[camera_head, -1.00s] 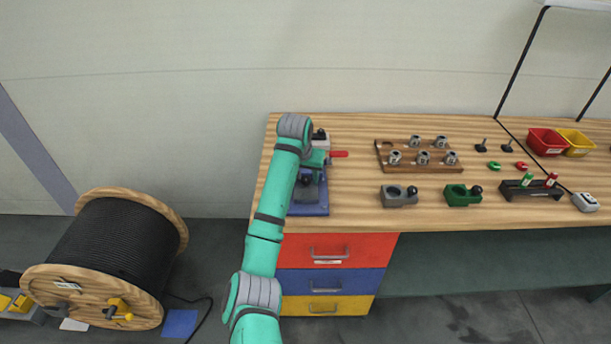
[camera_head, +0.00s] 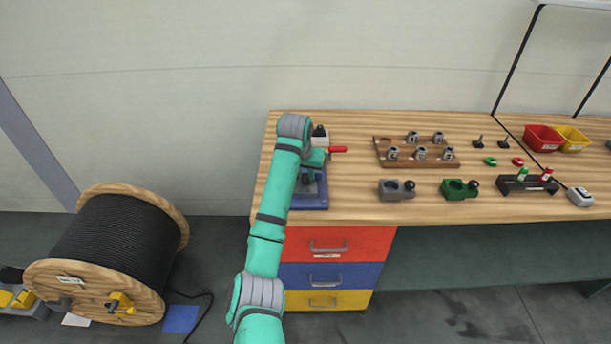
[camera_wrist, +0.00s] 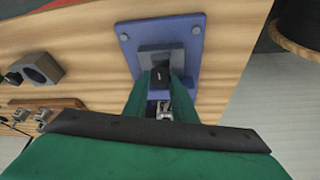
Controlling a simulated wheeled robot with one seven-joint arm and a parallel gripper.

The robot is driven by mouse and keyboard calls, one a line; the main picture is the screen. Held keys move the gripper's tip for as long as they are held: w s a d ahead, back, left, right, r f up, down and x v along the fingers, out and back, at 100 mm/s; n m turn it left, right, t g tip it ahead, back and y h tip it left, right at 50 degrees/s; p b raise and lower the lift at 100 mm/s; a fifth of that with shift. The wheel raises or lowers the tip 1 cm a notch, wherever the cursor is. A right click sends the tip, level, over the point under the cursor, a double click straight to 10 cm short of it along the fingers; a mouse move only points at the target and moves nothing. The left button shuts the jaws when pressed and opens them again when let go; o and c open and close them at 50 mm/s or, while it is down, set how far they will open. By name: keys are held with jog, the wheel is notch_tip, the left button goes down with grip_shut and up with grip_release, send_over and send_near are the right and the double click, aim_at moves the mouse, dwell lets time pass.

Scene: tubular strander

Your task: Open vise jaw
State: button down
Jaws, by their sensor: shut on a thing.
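The vise sits at the left end of the bench on a blue base plate (camera_head: 314,201), partly hidden by my arm. In the wrist view its blue plate (camera_wrist: 190,27) and grey block (camera_wrist: 150,57) show more clearly. My gripper (camera_wrist: 159,84) is over the vise, its two green fingers on either side of a dark knob (camera_wrist: 159,76). It looks shut on this knob, though the contact is partly hidden. A red handle (camera_head: 337,149) sticks out to the right of my gripper in the head view. Another dark knob (camera_head: 319,130) tops a pale block behind.
To the right are a wooden rack (camera_head: 432,163) with several metal pieces, a grey block (camera_head: 396,190) and a green block (camera_head: 460,189). Red (camera_head: 543,138) and yellow (camera_head: 573,138) bins stand farther right. A cable reel (camera_head: 120,245) stands on the floor at left.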

jog(key=c, duration=1.5)
grip_release()
jog(key=shift+w, duration=0.1)
jog(key=shift+o, duration=0.2)
jog(key=v, duration=1.1)
jog(key=shift+f, duration=0.1)
